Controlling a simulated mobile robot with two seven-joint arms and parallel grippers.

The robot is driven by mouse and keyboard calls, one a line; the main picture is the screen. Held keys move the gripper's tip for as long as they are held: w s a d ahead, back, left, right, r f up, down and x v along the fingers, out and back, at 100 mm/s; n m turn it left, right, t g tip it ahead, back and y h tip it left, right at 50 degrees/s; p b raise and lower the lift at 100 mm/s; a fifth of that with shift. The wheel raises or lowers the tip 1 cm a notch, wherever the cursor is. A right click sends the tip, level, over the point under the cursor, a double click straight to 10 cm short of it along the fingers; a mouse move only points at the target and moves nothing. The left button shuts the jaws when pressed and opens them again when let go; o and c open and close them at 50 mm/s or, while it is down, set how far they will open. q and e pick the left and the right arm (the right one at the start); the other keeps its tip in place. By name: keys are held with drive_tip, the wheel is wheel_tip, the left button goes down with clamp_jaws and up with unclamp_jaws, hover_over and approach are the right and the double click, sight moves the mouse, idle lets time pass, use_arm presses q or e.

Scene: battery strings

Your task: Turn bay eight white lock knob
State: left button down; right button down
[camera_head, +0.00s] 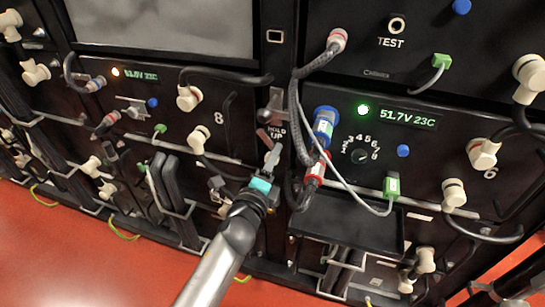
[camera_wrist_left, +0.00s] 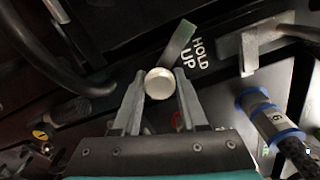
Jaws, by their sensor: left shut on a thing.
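My left gripper (camera_head: 271,160) reaches up from below to the post just right of the bay eight panel (camera_head: 218,118), under the "HOLD UP" label. In the left wrist view a round white knob (camera_wrist_left: 158,84) sits between the fingertips of the left gripper (camera_wrist_left: 157,90), which is shut on it. Its round end faces the camera. In the head view my fingers hide this knob. My right gripper is not in view.
Cream-white plugs (camera_head: 188,97) with cables sit on the bay eight panel. Right of my gripper are a blue-banded connector (camera_head: 325,122), a red connector (camera_head: 315,174), hanging cables and a black shelf (camera_head: 350,222). A grey bracket (camera_wrist_left: 250,48) stands near the label. Red floor (camera_head: 80,250) is clear at lower left.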

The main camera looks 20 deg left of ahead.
use_arm(q)
drive_tip(key=shift+r+n, duration=0.1)
drive_tip(key=shift+n, duration=0.9)
drive_tip(key=n+p, duration=0.1)
drive_tip(key=n, duration=0.2)
drive_tip(key=shift+n+p, duration=0.3)
drive_tip(key=shift+p, duration=0.1)
drive_tip(key=shift+n+p, duration=0.55)
drive_tip(key=shift+n, duration=0.65)
drive_tip(key=shift+n+p, duration=0.6)
drive_tip(key=shift+n, duration=0.7)
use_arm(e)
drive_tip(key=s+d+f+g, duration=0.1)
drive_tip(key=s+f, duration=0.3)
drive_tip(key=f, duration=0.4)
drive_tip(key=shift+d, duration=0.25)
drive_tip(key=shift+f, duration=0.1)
use_arm(q)
drive_tip(key=shift+c, duration=2.2)
unclamp_jaws()
drive_tip(key=shift+s, duration=0.1)
